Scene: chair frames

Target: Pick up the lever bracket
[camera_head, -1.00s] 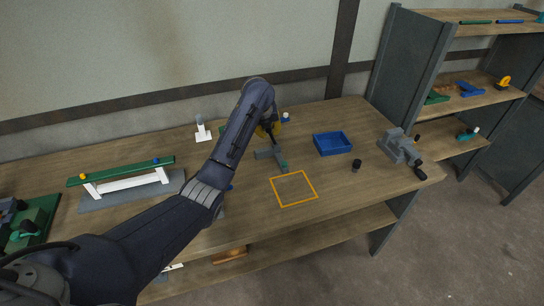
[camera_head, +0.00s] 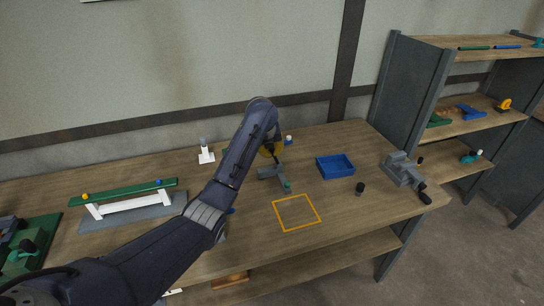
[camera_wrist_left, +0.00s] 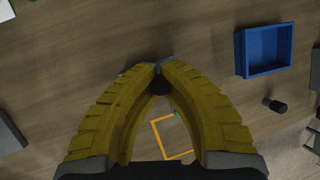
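The lever bracket (camera_head: 270,173) appears to be the small grey piece with a green end, near the middle of the bench in the head view. My left gripper (camera_head: 272,152) is directly above and behind it, with yellow fingers partly hidden by my forearm. In the left wrist view the fingertips (camera_wrist_left: 163,66) come together around a small grey and dark part. The fingers hide most of the bracket. I cannot tell clearly whether it is off the bench. My right gripper is not in view.
An orange square outline (camera_head: 275,212) lies on the bench in front of the bracket. A blue tray (camera_head: 335,170), a dark knob (camera_head: 359,188) and a grey vise (camera_head: 402,168) stand to the right. A green bar on white posts (camera_head: 125,194) stands left. Shelves are at far right.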

